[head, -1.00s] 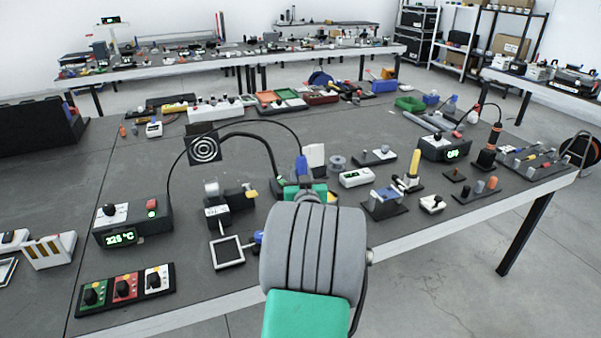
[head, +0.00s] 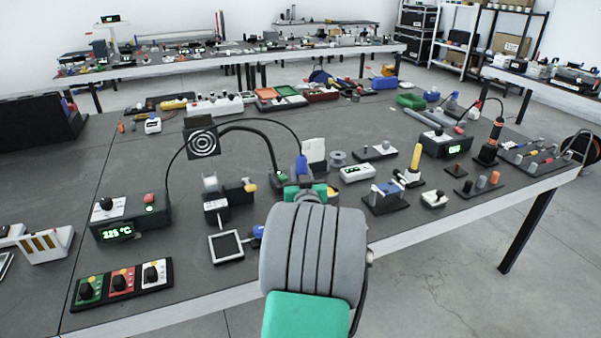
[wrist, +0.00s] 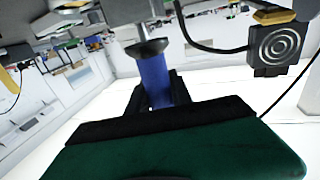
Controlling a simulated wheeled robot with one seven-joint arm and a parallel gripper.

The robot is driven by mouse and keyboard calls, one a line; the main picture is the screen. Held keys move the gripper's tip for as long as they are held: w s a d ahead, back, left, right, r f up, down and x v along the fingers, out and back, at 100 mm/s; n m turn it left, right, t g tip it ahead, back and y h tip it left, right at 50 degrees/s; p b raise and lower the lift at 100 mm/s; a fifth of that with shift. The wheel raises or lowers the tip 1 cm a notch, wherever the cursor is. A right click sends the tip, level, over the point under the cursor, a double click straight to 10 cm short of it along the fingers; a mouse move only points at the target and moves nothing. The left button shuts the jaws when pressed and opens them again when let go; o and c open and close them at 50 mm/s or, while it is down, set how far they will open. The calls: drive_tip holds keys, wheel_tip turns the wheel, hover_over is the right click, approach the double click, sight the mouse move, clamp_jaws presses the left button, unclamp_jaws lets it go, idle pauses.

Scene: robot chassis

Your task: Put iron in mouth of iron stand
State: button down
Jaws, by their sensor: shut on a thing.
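My gripper (head: 303,182) is shut on the blue handle of the iron (wrist: 155,80), over the front part of the bench. In the wrist view the handle stands out from between the dark fingers and ends in a black collar, with a pale metal part beyond it. In the head view the blue handle (head: 301,166) shows just above the green gripper parts. I cannot make out the mouth of a stand beside this iron; my arm covers part of that area. A different, orange-handled iron (head: 496,128) stands upright in a black stand (head: 486,157) at the right.
A black station (head: 130,222) with a lit display stands at the left. A square plate with rings (head: 203,143) and a curved black hose are left of my gripper. A white block (head: 313,150) and a spool (head: 337,159) are close behind it. The bench's front edge lies below.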

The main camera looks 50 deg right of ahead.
drive_tip(key=shift+f+b, duration=0.7)
drive_tip(key=shift+b, duration=0.05)
drive_tip(key=c, duration=1.1)
unclamp_jaws()
drive_tip(key=v, duration=0.7)
drive_tip(key=shift+s+a+b, duration=0.25)
drive_tip(key=shift+a+b, duration=0.05)
drive_tip(key=shift+b, duration=0.05)
wheel_tip(320, 180, up, 10)
drive_tip(key=p, duration=0.5)
drive_tip(key=shift+p, duration=0.3)
